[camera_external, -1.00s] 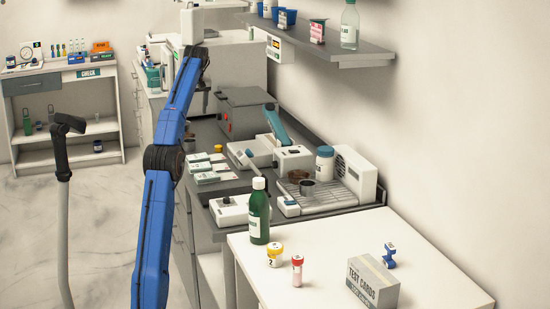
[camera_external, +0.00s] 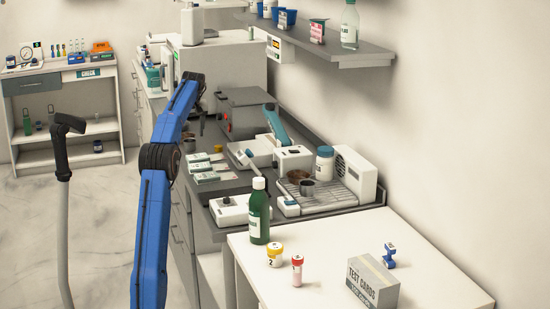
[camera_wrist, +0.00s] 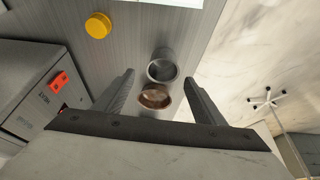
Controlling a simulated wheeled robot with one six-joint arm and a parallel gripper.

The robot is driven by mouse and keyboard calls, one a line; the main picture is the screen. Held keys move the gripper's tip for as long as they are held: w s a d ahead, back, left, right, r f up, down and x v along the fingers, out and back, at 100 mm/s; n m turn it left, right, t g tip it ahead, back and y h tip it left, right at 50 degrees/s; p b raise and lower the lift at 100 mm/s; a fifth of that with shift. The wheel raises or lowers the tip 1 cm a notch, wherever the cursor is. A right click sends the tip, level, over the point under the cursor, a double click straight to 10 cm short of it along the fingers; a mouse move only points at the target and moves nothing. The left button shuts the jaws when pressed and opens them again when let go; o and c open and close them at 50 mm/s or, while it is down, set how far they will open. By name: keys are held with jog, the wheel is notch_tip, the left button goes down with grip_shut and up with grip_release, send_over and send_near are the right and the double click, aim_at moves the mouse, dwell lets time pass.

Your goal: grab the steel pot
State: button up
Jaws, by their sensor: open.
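The steel pot (camera_wrist: 163,66) is a small round grey metal cup on the grey counter, just past my fingertips in the wrist view. A copper-brown pot (camera_wrist: 154,96) stands right beside it, nearer my gripper, and shows between the fingers. My gripper (camera_wrist: 159,78) is open and empty, with one finger on each side of the pots in the picture. In the external view the steel pot (camera_external: 189,146) is small and partly hidden beside my blue arm.
A grey box (camera_wrist: 28,90) with a red switch stands left in the wrist view. A yellow-capped item (camera_wrist: 98,25) is beyond the pots. The counter edge drops off to the right.

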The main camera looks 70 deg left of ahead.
aim_at(190, 141)
jog(key=shift+s+d+x, duration=0.1)
jog(key=shift+d+x, duration=0.05)
jog(key=shift+x, duration=1.2)
jog(key=shift+s+d+x, duration=0.1)
jog(key=shift+d+x, duration=0.05)
jog(key=shift+x, duration=1.15)
jog(key=shift+f, duration=0.15)
jog(key=c, duration=1.1)
